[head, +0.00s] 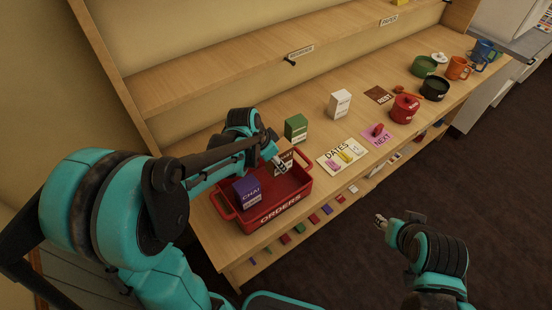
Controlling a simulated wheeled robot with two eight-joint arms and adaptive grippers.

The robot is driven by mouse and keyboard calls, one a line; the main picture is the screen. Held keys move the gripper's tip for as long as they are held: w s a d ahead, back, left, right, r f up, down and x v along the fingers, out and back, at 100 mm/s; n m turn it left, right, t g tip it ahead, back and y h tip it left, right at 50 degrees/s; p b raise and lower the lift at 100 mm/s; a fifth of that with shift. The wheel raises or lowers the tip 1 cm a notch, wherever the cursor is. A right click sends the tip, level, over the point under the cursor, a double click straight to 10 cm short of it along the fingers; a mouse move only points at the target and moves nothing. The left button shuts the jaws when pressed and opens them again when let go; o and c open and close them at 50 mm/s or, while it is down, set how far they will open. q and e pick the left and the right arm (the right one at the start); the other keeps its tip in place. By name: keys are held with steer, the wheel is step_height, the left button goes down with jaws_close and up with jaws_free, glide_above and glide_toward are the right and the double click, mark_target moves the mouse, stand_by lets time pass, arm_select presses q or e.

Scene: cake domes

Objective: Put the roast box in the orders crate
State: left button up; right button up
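The red orders crate (304,190) stands at the near left of the wooden counter, its front marked ORDERS. A brown box (289,155), which may be the roast box, shows at the crate's back right corner. Its label is too small and covered to read. My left gripper (281,166) reaches over the crate and overlaps this brown box; I cannot tell whether its fingers are closed on it. A purple box marked CHAI (247,191) stands in the crate's left part. My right gripper (381,222) is empty and looks open, out over the floor in front of the counter.
A green box (296,128) and a white box (340,104) stand behind the crate. A DATES card (342,156), a NEXT card (378,134) and a REST card (379,95) lie rightward.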

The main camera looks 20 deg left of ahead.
mark_target(269, 165)
arm_select(q)
steer(key=shift+f+b, duration=2.3)
steer(key=shift+f, duration=1.05)
steer(key=o, duration=1.4)
steer(key=shift+r, duration=0.1)
steer(key=shift+p+v, duration=3.15)
steer(key=shift+v, duration=0.85)
